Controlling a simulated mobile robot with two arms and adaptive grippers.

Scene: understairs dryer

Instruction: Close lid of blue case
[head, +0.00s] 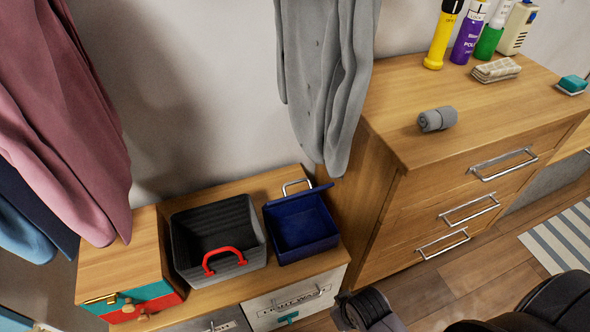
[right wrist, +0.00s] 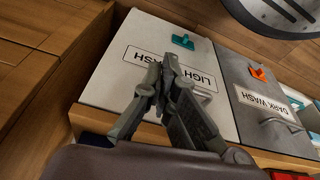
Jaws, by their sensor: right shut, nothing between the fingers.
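The blue case (head: 302,232) stands on the low wooden bench in the head view, with its inside showing. Its lid (head: 299,202) is open and raised at the back, with a metal handle (head: 297,186) behind it. My right gripper (right wrist: 163,62) is shut and empty in the right wrist view, in front of the white "Light wash" panel. In the head view a dark part of my right arm shows at the bottom edge, below and right of the case. My left gripper is not in view.
A black bin (head: 214,240) with a red handle sits just left of the case. A grey garment (head: 330,80) hangs above and behind it. A taller wooden drawer cabinet (head: 400,130) stands close on the right. The "Light wash" front (head: 295,298) lies below the case.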

